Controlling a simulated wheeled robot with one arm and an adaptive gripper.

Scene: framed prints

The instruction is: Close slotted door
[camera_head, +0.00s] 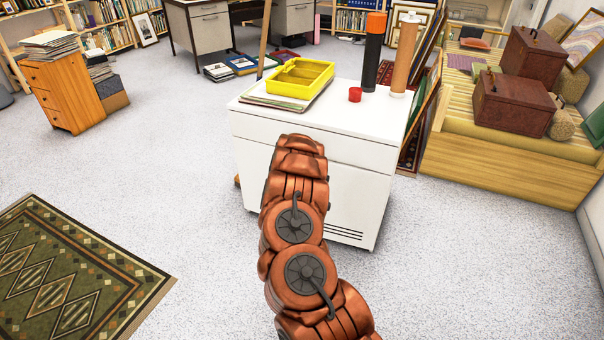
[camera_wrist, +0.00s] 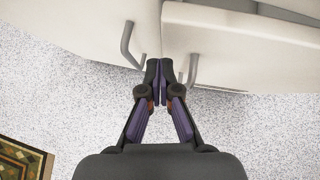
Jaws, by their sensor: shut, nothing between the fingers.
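A white cabinet (camera_head: 360,150) stands ahead of my arm in the head view. Its lower right front has dark horizontal slots (camera_head: 346,234), which mark the slotted door (camera_head: 355,200). In the wrist view two white panels meet at a seam, a left panel (camera_wrist: 85,25) and a right panel (camera_wrist: 230,45). Each has a grey bar handle, the left one (camera_wrist: 128,45) and the right one (camera_wrist: 192,70). My gripper (camera_wrist: 162,68) is shut and empty between these handles, close to the seam. Contact is unclear. My arm hides the gripper and part of the cabinet front in the head view.
A yellow tray (camera_head: 300,78), a red cap (camera_head: 355,94) and two tall cylinders stand on the cabinet top. A wooden bench (camera_head: 500,150) with brown boxes stands at right. A patterned rug (camera_head: 70,285) lies at left. Speckled floor (camera_head: 180,170) is free left of the cabinet.

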